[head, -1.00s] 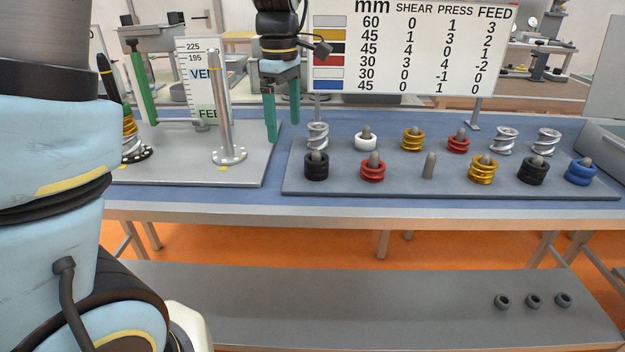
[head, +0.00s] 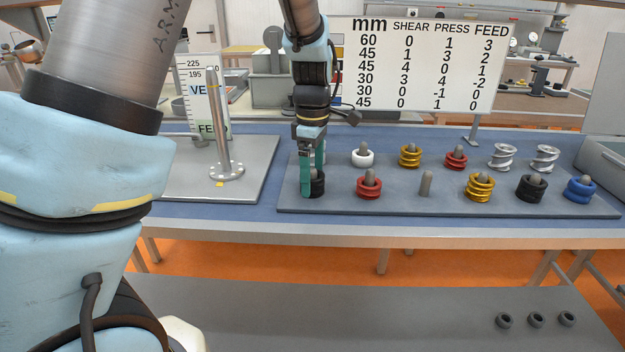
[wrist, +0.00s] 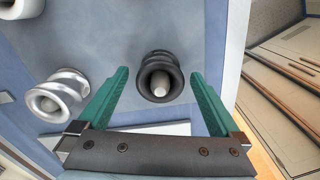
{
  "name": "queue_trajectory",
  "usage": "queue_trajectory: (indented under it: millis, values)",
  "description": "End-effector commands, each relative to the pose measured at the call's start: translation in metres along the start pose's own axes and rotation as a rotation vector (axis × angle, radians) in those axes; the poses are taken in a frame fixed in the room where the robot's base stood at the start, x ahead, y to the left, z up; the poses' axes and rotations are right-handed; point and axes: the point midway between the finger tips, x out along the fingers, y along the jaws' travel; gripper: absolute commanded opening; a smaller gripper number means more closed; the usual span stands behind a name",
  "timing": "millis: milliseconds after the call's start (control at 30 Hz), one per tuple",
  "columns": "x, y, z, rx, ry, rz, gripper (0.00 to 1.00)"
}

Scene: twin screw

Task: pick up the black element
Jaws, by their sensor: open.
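A black element (head: 318,186) sits on a peg at the left end of the front row of the grey rack. In the wrist view the black element (wrist: 146,70) lies between my finger tips, with the pale peg tip in its bore. My gripper (head: 312,188) is open and points down over it; in the head view its green fingers partly cover the element. In the wrist view my gripper (wrist: 160,78) has one finger on each side with visible gaps. A second black element (head: 531,189) sits further right in the front row.
A silver screw element (wrist: 60,95) stands close to my left finger in the wrist view. A red element (head: 368,186) is the neighbour to the right. Behind are white (head: 362,157), gold and red elements. A sign board (head: 420,70) stands behind the rack (head: 400,205).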

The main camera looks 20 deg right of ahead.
Motion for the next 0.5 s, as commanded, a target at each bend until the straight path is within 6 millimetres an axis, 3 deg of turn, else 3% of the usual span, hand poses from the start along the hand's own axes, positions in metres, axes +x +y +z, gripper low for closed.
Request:
queue_trajectory:
  millis: [133,367,500]
  values:
    - [0.0125,-0.0006,-0.0002,0.0,0.0,-0.001,1.0]
    - [0.0138,-0.0002,-0.0001,0.001,0.0,0.001,1.0]
    - [0.0137,-0.0002,-0.0002,0.001,0.0,0.001,0.84]
